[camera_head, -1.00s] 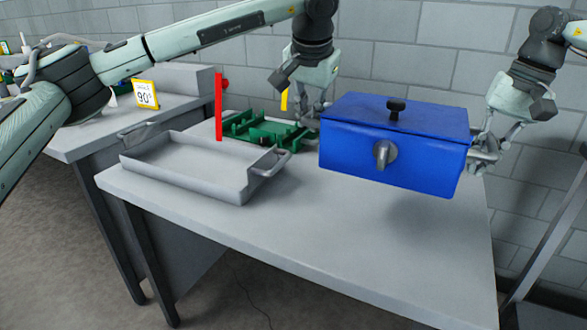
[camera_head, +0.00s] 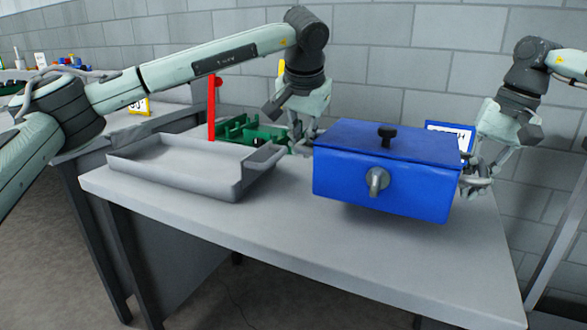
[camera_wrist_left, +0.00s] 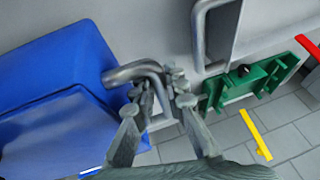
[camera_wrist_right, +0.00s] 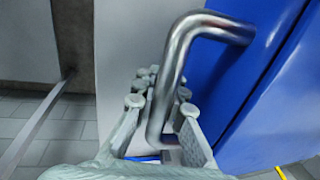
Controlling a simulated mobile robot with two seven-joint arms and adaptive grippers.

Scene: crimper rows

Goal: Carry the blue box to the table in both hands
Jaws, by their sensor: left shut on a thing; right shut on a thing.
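The blue box (camera_head: 380,193), with a black lid knob and a grey front dial, is over the right part of the grey table (camera_head: 300,240). It looks level, with a dark shadow close beneath; I cannot tell whether its underside touches the table. My left gripper (camera_head: 305,146) is shut on the box's left-side handle, a bent metal bar in the left wrist view (camera_wrist_left: 135,72). My right gripper (camera_head: 474,180) is shut on the right-side handle, which shows in the right wrist view (camera_wrist_right: 180,60). The box partly hides both fingers in the head view.
A grey tray (camera_head: 178,185) with handles stands on the table's left, close to the box. Behind it are a green fixture (camera_head: 250,132) and a red post (camera_head: 211,108). A blue-edged sign (camera_head: 464,136) shows behind the box. The table front is clear.

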